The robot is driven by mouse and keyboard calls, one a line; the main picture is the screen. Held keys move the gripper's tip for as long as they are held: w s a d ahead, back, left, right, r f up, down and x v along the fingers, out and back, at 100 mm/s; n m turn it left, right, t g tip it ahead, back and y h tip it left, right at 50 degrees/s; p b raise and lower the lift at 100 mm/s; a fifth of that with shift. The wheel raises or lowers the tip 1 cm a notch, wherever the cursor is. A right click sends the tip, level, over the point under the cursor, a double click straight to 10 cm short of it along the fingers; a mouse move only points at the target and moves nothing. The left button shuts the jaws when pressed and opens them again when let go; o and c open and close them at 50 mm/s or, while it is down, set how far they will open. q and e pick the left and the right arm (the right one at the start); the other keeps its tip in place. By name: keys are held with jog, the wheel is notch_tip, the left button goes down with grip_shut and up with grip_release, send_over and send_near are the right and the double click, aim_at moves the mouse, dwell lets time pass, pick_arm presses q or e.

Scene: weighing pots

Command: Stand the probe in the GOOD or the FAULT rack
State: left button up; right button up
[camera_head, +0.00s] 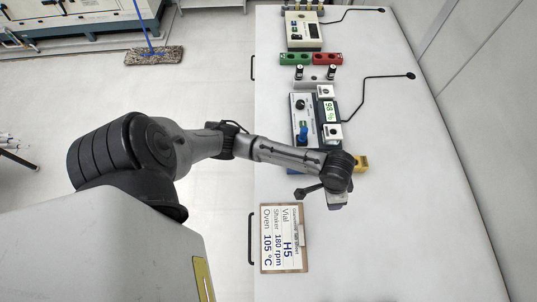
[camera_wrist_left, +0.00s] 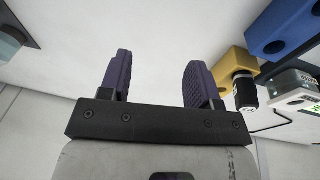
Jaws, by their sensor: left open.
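My left gripper (camera_head: 336,201) is low over the table's near half, beside the yellow block. In the left wrist view its two purple fingers (camera_wrist_left: 164,78) are apart with nothing between them. A green block (camera_head: 294,58) and a red block (camera_head: 327,58) with holes sit side by side farther back; no lettering is readable on them. I cannot tell surely which thing is the probe. A dark cylinder with a pale mark (camera_wrist_left: 246,92) stands at the yellow block (camera_wrist_left: 236,64) in the wrist view. Two small black-topped items (camera_head: 300,73) stand behind the instrument. My right gripper is out of view.
An instrument with a green display reading about 98 % (camera_head: 329,111) stands mid-table. A blue block (camera_wrist_left: 284,28) is beside the yellow one. A clipboard (camera_head: 283,239) lies near the left edge. A cable (camera_head: 370,80) crosses the right. The table's right side is mostly clear.

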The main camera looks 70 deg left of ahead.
pick_arm(q)
jog(key=s+d+f+t, duration=0.1)
jog(key=s+d, duration=0.2)
jog(key=s, duration=0.7)
jog(key=s+a+r+n+t+y, duration=0.1)
jog(key=s+a, duration=0.4)
jog(key=s, duration=0.4)
jog(key=shift+s+a+r+y, duration=0.15)
jog(key=shift+s+a+y, duration=0.15)
jog(key=shift+s, duration=0.05)
dwell(0.6)
